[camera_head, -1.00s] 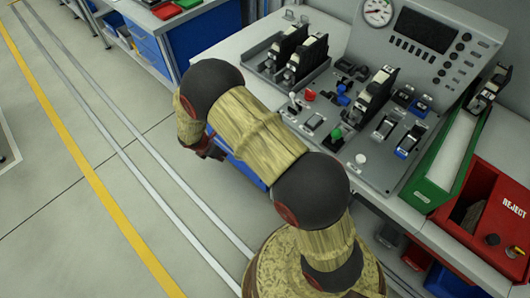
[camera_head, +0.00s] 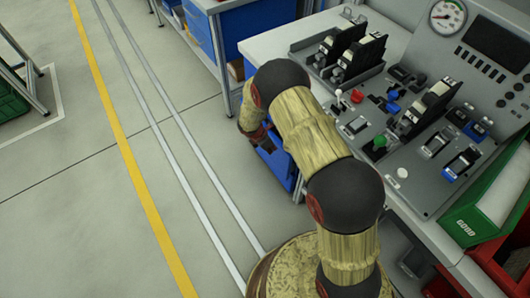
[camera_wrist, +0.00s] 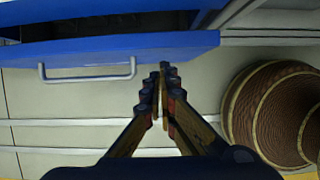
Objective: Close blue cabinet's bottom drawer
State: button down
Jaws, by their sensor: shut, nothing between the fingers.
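The blue cabinet's bottom drawer (camera_wrist: 110,48) shows in the wrist view as a blue front panel across the top left, with a pale bar handle (camera_wrist: 88,78) on its face. The drawer stands open, with a dark gap visible behind the panel. My gripper (camera_wrist: 159,80) is shut and empty, its fingertips just outside the front, near the right end of the handle. I cannot tell whether they touch it. In the head view, part of the blue cabinet (camera_head: 281,166) shows below the bench, mostly hidden by my arm.
A control panel (camera_head: 405,165) with switches covers the bench above the cabinet. A green bin (camera_head: 478,215) stands at the right. Another blue cabinet (camera_head: 245,37) stands at the back.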

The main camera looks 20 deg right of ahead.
jog(key=shift+w+d, duration=0.2)
jog(key=shift+d, duration=0.35)
jog(key=shift+w+d+p, duration=0.2)
jog(key=shift+d+p, duration=0.05)
jog(key=shift+d, duration=0.4)
jog(key=shift+w+d+p, duration=0.2)
jog(key=shift+d, duration=0.4)
jog(key=shift+a, duration=0.1)
jog(key=p, duration=0.5)
send_near(279, 146)
jog(key=a, duration=0.1)
jog(key=s+a+r, duration=0.1)
jog(key=a, duration=0.1)
jog(key=a+r, duration=0.1)
jog(key=shift+s+a+r, duration=0.1)
jog(key=shift+s+a, duration=0.25)
